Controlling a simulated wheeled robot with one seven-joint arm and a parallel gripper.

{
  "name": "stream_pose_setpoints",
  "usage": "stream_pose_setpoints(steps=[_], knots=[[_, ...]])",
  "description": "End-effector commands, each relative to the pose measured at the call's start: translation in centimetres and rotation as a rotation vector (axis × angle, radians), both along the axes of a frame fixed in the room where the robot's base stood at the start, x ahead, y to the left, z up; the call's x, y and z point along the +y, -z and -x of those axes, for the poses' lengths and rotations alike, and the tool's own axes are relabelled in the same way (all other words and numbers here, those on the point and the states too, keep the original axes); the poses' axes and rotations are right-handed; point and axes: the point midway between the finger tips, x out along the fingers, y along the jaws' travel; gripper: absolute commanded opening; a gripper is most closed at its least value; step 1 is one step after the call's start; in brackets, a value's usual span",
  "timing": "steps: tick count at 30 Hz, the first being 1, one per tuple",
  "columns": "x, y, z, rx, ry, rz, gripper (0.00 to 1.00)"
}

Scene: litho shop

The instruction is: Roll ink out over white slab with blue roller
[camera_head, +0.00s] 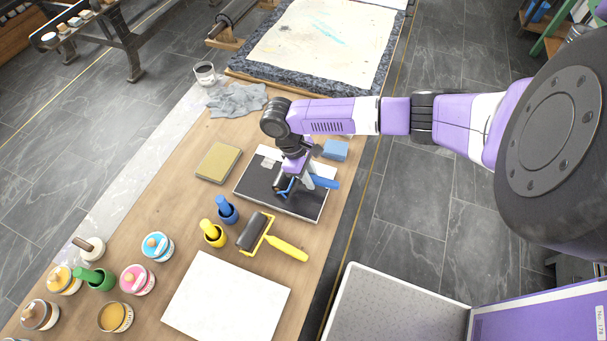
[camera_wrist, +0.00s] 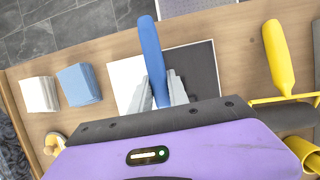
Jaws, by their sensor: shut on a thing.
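The blue roller (camera_head: 324,182) is in my gripper (camera_head: 297,181), low over a slab. Its blue handle (camera_wrist: 152,45) stands between the two fingers in the wrist view, where my gripper (camera_wrist: 158,95) is shut on it. The slab below (camera_head: 302,208) is largely covered in black, with pale edges; in the wrist view it shows a white part (camera_wrist: 126,72) and a dark part (camera_wrist: 200,65). My arm hides some of it, and I cannot tell whether the roller touches it. A bare white slab (camera_head: 228,300) lies nearer the front of the table.
A yellow-handled roller (camera_head: 286,248) lies between the slabs. Several ink tins stand at left.

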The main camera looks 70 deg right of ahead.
Motion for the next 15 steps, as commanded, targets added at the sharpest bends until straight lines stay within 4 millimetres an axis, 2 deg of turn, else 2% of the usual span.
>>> stream_pose_setpoints(steps=[9,15], knots=[[0.1,0.0,3.2,0.002,0.0,-0.003,0.0],[0.1,0.0,4.2,0.002,-0.001,-0.003,0.0]])
